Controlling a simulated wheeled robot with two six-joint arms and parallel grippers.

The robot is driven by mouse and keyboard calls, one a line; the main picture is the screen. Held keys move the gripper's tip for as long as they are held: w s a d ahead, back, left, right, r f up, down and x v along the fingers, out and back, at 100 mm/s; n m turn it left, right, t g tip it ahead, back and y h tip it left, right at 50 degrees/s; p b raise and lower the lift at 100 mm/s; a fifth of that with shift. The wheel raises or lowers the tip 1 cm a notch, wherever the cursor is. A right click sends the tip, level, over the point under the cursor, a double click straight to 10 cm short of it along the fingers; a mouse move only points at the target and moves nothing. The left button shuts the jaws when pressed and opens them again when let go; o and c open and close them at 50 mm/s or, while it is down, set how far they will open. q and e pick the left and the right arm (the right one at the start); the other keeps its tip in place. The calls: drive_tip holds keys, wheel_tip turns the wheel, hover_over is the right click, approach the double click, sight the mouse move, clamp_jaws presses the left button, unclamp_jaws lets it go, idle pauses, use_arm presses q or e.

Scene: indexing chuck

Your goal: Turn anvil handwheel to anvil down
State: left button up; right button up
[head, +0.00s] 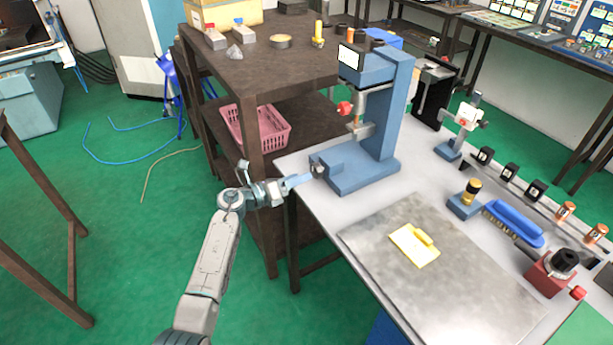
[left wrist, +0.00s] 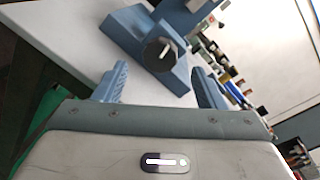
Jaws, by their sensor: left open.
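The blue machine (head: 390,112) stands at the far left corner of the white table, with a small screen and a red knob. A dark round handwheel (head: 317,170) sits on the left end of its blue base (head: 365,176). In the left wrist view, the handwheel (left wrist: 158,54) is a dark disc with a light bar across its face. My left gripper (head: 301,180) is just left of the handwheel. Its blue fingers (left wrist: 160,86) are spread either side of the handwheel's end of the base, with nothing held. My right gripper is out of view.
A dark shelf rack (head: 262,75) with a pink basket (head: 262,128) stands behind and left of the white table (head: 304,150). A grey plate (head: 365,240) with a yellow block (head: 414,246) lies in front of the machine. A blue brush (head: 513,224) lies farther right.

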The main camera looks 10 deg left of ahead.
sight(313, 173)
use_arm(q)
drive_tip(key=b+v, duration=0.1)
drive_tip(key=v, duration=0.5)
drive_tip(key=shift+s, duration=0.15)
drive_tip(key=w+d+m, duration=0.2)
drive_tip(key=m, duration=0.1)
drive_tip(key=w+d+m+b, duration=0.1)
drive_tip(key=w+d+m, duration=0.1)
drive_tip(key=w+d+f+m+h+b, duration=0.1)
drive_tip(key=w+d+m, duration=0.1)
drive_tip(key=d+m, duration=0.1)
drive_tip(key=shift+w+d+m+g, duration=0.1)
drive_tip(key=shift+w+m+g, duration=0.1)
drive_tip(key=shift+m+g, duration=0.1)
drive_tip(key=shift+w+d, duration=0.35)
drive_tip(key=shift+d, duration=0.15)
